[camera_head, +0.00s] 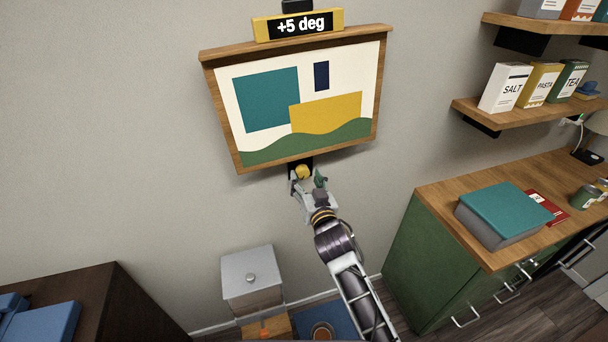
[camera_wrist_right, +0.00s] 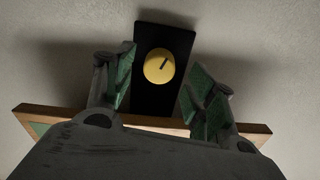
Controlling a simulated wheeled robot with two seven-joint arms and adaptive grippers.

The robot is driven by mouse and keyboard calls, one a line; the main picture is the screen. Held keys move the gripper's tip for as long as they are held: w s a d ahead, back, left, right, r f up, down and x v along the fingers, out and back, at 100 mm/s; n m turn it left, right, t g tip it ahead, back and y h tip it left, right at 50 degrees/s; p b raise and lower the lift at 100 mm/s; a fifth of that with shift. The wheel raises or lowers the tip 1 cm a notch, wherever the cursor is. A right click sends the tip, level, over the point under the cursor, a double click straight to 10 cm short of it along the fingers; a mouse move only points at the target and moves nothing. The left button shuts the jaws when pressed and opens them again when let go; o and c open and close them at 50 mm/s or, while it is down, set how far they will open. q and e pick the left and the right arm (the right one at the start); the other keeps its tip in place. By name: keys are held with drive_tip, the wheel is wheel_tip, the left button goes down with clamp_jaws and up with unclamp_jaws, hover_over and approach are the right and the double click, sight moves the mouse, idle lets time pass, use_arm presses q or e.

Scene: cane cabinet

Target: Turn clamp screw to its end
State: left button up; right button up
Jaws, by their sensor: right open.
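The clamp screw is a yellow round knob (camera_head: 302,172) with a dark index line, on a black plate (camera_wrist_right: 150,100) under the framed picture (camera_head: 300,110). The knob also shows in the right wrist view (camera_wrist_right: 159,66), with its line pointing up and to the right. My right gripper (camera_head: 307,180) is open just below and in front of the knob. In the wrist view its green-padded fingers (camera_wrist_right: 158,88) stand on either side of the knob, apart from it. A sign (camera_head: 298,25) above the frame reads "+5 deg". The frame hangs tilted. My left gripper is not in view.
A green cabinet (camera_head: 415,250) with a wooden top carries a teal book (camera_head: 510,212) at the right. Shelves (camera_head: 545,108) with boxes are above it. A grey box (camera_head: 250,278) stands below the picture. The wall left of the frame is clear.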

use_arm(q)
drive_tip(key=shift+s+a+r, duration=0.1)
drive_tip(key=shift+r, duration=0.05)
use_arm(e)
drive_tip(key=shift+x, duration=1.45)
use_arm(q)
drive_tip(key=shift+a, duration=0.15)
use_arm(e)
drive_tip(key=shift+c, duration=0.6)
drive_tip(key=c, duration=0.9)
